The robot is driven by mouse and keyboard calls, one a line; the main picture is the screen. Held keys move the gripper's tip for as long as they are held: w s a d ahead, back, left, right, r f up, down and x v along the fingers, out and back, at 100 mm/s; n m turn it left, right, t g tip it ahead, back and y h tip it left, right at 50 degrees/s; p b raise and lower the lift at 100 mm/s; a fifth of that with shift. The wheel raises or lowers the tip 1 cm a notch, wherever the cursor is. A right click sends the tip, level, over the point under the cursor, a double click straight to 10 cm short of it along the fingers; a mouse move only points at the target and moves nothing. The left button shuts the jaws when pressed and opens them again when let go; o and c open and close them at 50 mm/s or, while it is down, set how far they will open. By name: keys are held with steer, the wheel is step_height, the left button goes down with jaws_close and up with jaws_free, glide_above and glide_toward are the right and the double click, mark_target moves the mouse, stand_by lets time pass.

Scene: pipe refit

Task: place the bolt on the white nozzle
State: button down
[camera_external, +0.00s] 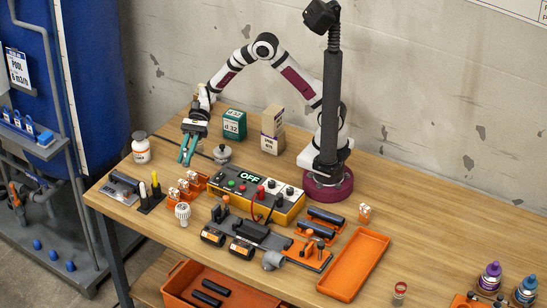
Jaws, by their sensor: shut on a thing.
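My gripper (187,161) has teal fingers that point down over the back left of the table. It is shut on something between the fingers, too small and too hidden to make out. I cannot pick out the bolt with certainty. A white ribbed piece (182,211), which looks like the white nozzle, stands near the table's front left edge. It is nearer the camera than my gripper and clearly apart from it.
An orange rack with white fittings (182,189) lies between my gripper and the front edge. A control box (238,182) reading OFF stands to the right. A white jar (141,148) stands left, a grey lidded piece (222,154) right. An orange tray (354,265) lies front right.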

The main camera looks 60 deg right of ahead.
glide_above(182, 206)
step_height(182, 206, down, 5)
steer(key=shift+s+d+f, duration=0.1)
step_height(182, 206, down, 4)
steer(key=shift+f, duration=0.1)
steer(key=shift+f, duration=0.1)
steer(key=c, duration=0.8)
jaws_free()
steer(key=shift+c, duration=0.2)
